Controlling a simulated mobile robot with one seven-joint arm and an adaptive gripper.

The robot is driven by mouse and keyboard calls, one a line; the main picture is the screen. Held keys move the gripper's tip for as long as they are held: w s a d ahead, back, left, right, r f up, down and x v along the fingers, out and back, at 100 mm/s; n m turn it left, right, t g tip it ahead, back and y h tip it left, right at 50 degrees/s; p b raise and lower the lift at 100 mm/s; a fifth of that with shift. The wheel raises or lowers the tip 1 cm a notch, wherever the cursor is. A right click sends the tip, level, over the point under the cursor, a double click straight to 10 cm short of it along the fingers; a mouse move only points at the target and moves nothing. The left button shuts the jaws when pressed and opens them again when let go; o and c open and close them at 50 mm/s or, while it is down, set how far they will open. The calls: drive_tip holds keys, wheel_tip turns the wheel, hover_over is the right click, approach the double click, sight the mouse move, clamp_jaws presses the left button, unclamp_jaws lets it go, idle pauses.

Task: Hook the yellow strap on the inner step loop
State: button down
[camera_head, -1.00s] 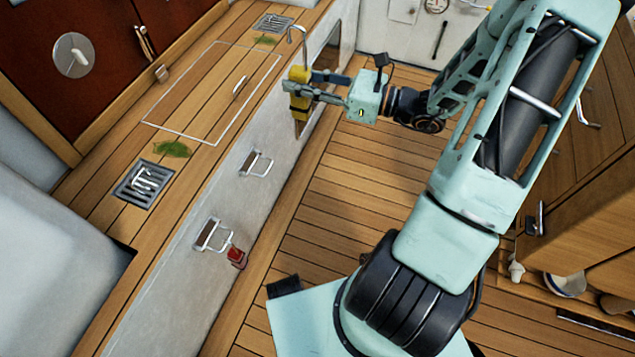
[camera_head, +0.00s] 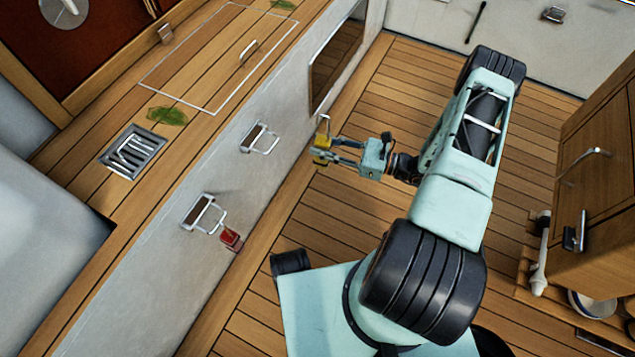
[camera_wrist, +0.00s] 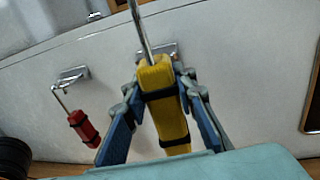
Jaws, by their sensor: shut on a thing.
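My gripper (camera_head: 328,151) is shut on the yellow strap (camera_head: 320,158). It holds the strap in front of the white wall, to the right of the upper step loop (camera_head: 262,140) in the head view. In the wrist view the yellow strap (camera_wrist: 164,105) is upright between my gripper's fingers (camera_wrist: 160,112), with its metal hook (camera_wrist: 139,28) rising above. A step loop (camera_wrist: 172,50) on the wall shows partly hidden behind the strap. The hook looks apart from it in the head view. Which loop is the inner one I cannot tell for certain.
A lower step loop (camera_head: 205,212) carries a red strap (camera_head: 230,238), also at left in the wrist view (camera_wrist: 83,128). Wooden deck with a drain grate (camera_head: 135,150) lies above the wall. Wooden floor (camera_head: 340,215) is open nearby. A wooden cabinet (camera_head: 600,190) stands right.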

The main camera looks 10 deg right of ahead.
drive_tip(key=s+a+f+g+b, duration=0.15)
drive_tip(key=s+f, duration=0.25)
drive_tip(key=f, duration=0.6)
drive_tip(key=w+d+f+b+x, duration=0.1)
drive_tip(key=w+f+x, duration=0.1)
drive_tip(key=x, duration=1.2)
drive_tip(key=shift+w+f+n, duration=0.2)
drive_tip(key=shift+w+n, duration=0.05)
drive_tip(key=shift+n, duration=0.15)
idle(0.4)
drive_tip(key=c, duration=1.5)
unclamp_jaws()
drive_tip(key=shift+f, duration=0.1)
